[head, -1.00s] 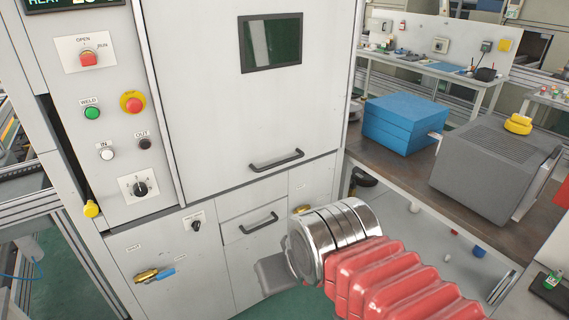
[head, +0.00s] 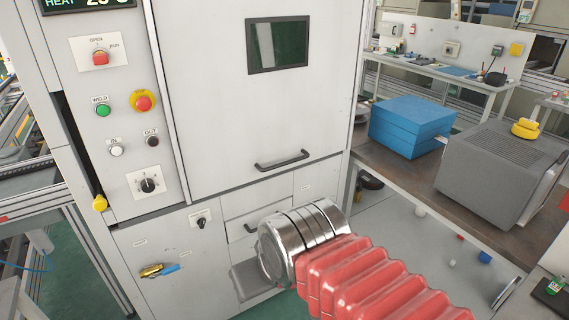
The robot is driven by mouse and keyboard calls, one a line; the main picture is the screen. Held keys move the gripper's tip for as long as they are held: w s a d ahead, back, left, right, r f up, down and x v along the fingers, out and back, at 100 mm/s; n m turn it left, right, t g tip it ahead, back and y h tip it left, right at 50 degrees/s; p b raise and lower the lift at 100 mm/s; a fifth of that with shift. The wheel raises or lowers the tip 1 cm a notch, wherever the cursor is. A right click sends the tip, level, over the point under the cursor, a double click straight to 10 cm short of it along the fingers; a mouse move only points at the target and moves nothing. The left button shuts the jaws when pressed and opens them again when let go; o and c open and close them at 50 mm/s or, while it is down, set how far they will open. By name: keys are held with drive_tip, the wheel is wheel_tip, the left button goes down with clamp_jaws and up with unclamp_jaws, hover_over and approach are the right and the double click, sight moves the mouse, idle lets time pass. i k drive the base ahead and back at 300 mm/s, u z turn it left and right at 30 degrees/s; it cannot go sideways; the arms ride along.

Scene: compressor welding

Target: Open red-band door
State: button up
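A large pale grey cabinet door (head: 220,110) with a dark window (head: 277,43) and a black bar handle (head: 283,160) fills the middle and looks shut. No red band shows on it. Below it is a smaller front with another black handle (head: 247,226), partly covered by my wrist. A red selector knob (head: 100,58) marked OPEN and RUN sits on the panel at left. My gripper (head: 252,284) is a grey shape beyond my silver wrist, low in front of the cabinet. Its fingers are hidden, so I cannot tell whether it is open.
The panel also has a green WELD button (head: 103,110), a red stop button on yellow (head: 143,102) and a black dial (head: 148,184). A brass valve with a blue lever (head: 157,270) is below. At right, a bench holds blue blocks (head: 405,125) and a grey ribbed box (head: 495,170).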

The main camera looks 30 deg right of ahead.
sight(257, 90)
drive_tip(key=i, duration=0.95)
